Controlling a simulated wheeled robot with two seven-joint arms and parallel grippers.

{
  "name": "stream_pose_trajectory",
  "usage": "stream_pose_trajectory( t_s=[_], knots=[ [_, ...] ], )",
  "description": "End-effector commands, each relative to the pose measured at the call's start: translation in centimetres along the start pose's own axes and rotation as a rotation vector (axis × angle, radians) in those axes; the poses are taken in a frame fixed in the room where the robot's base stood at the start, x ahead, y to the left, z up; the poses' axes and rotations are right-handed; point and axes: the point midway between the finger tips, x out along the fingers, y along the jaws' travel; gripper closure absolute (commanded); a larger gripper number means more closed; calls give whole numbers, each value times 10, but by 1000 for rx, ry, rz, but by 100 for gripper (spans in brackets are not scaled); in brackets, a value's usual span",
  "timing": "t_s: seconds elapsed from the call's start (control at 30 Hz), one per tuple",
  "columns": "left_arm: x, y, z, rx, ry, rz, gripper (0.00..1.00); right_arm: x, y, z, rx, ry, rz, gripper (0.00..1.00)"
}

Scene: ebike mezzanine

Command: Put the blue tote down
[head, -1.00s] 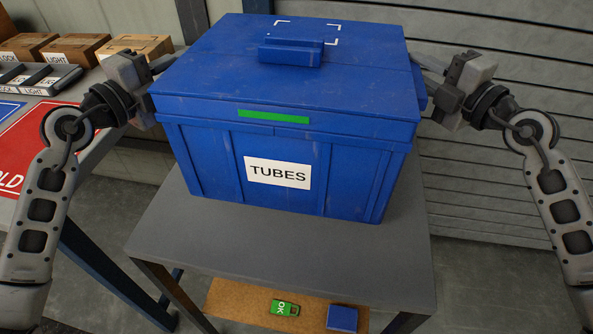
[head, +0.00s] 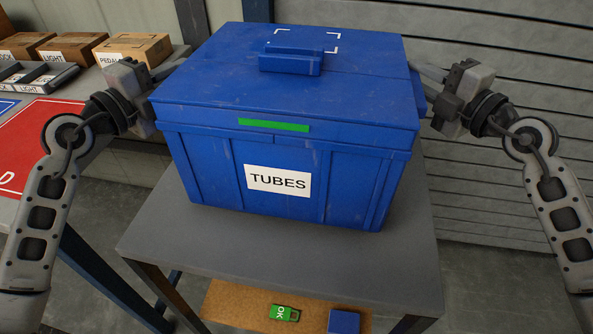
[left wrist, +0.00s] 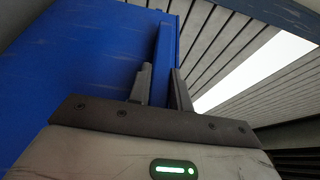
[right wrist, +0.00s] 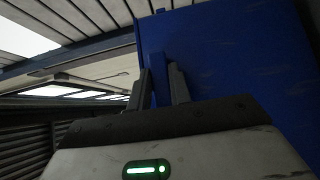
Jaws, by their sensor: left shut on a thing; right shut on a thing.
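The blue tote (head: 340,190) has a lid, a green strip and a white label reading TUBES. It is upright over the grey table top (head: 400,255); I cannot tell whether its base touches the surface. My left gripper (head: 150,90) is at the tote's left side, and in the left wrist view its fingers (left wrist: 160,88) are shut on a blue side handle. My right gripper (head: 425,85) is at the right side, and in the right wrist view its fingers (right wrist: 163,85) are shut on the other handle. The tote's back and underside are hidden.
A lower brown shelf (head: 240,305) holds a green OK device (head: 284,313) and a small blue box (head: 344,321). At left, another table carries cardboard boxes (head: 133,47) and a red panel (head: 40,135). A grey slatted wall (head: 510,60) stands behind. Bare grey top shows in front of the tote.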

Motion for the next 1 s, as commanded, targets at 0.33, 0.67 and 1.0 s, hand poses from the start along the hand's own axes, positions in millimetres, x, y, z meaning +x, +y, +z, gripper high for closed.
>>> stream_pose_trajectory(
  t_s=[0.33, 0.67, 1.0],
  knots=[
    [-2, 12, 4, 7, -10, -22, 100, -1, -12, 4, -8, -10, 24, 100],
    [0, 18, 1, 1, -3, 0, 58, 0, -18, 1, -1, -3, 1, 58],
    [-43, 20, 1, 1, -4, 4, 58, 0, -18, 0, 0, -1, 1, 58]
  ],
)
